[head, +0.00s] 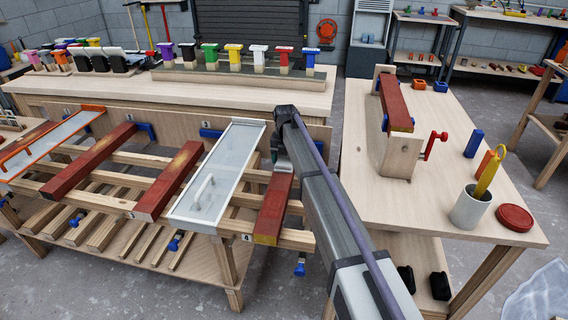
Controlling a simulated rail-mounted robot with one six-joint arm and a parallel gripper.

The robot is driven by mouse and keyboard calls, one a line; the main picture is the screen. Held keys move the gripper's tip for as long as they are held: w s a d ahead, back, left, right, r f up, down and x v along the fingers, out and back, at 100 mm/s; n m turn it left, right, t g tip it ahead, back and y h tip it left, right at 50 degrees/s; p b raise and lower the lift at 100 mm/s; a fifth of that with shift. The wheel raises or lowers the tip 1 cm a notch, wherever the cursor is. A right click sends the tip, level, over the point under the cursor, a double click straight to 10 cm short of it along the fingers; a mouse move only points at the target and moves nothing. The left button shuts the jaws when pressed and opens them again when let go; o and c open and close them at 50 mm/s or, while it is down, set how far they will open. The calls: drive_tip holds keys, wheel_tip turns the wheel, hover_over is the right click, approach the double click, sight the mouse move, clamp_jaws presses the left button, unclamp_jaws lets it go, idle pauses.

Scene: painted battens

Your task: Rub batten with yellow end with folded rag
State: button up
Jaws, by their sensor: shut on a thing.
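A dark red batten (273,212) lies in the rack at the tag 4, and its near end face looks yellowish. My gripper (282,164) is over the far part of this batten, shut on a small grey thing that looks like the folded rag. My arm partly hides the jaws, so I cannot tell whether the rag touches the wood. Two more red battens, one (92,161) at the left and one (170,181) in the middle, lie in the rack with red near ends.
A white-framed clear cover with a handle (214,178) lies just left of the batten at tag 4. An orange-framed cover (50,143) is further left. The right bench (440,205) holds a white cup (472,208), a red lid (515,217) and coloured blocks. Coloured-handled tools stand behind.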

drive_tip(key=shift+w+d, duration=0.15)
drive_tip(key=shift+w, duration=0.85)
drive_tip(key=shift+w+d, duration=0.1)
drive_tip(key=shift+w, duration=0.85)
wheel_tip(320, 180, up, 6)
drive_tip(key=p, duration=0.5)
drive_tip(key=shift+f+p, duration=0.1)
drive_tip(key=shift+p, duration=0.3)
wheel_tip(320, 180, up, 3)
drive_tip(key=p, duration=0.3)
